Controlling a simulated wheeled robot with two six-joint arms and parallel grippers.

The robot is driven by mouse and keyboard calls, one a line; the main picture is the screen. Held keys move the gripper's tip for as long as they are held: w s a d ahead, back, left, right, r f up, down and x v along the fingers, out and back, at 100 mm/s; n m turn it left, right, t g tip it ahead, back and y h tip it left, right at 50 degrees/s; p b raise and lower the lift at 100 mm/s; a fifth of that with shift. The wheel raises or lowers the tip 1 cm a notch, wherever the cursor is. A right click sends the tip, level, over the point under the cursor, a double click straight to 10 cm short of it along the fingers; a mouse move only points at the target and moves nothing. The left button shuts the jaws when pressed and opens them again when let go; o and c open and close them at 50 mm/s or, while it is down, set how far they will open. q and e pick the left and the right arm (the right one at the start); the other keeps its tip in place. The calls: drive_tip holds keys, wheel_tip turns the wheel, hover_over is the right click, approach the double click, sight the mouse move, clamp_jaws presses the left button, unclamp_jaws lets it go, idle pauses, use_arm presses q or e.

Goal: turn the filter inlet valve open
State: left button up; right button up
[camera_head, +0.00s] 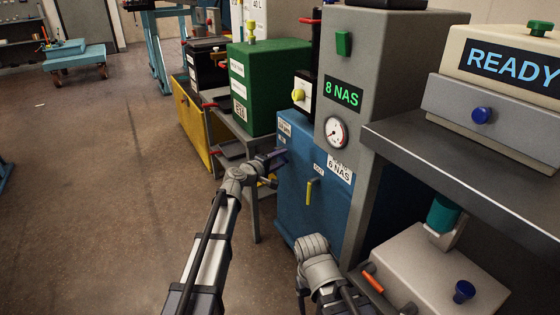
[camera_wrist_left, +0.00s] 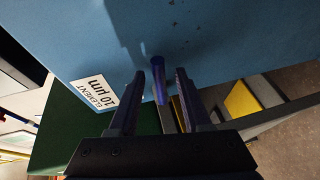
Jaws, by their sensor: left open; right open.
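The blue cabinet (camera_head: 298,205) stands in the middle of the head view, and its blue face (camera_wrist_left: 110,35) fills the top of the left wrist view. A blue-purple lever (camera_wrist_left: 158,78) sticks out from that face. My left gripper (camera_head: 278,156) is at the cabinet's left side. In the left wrist view its open fingers (camera_wrist_left: 156,98) stand on either side of the lever; I cannot tell whether they touch it. A yellow lever (camera_head: 311,191) points up on the cabinet front. My right gripper (camera_head: 313,244) is low in front of the cabinet, open, its fingers hard to make out.
A label reading ELEMENT 10 µm (camera_wrist_left: 94,98) is beside the lever. A green box (camera_head: 268,88) stands on a stand to the left. A grey bench (camera_head: 445,165) with a READY display (camera_head: 512,68) is at the right. The floor (camera_head: 100,200) at left is clear.

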use_arm(q)
clamp_jaws()
idle(1.4)
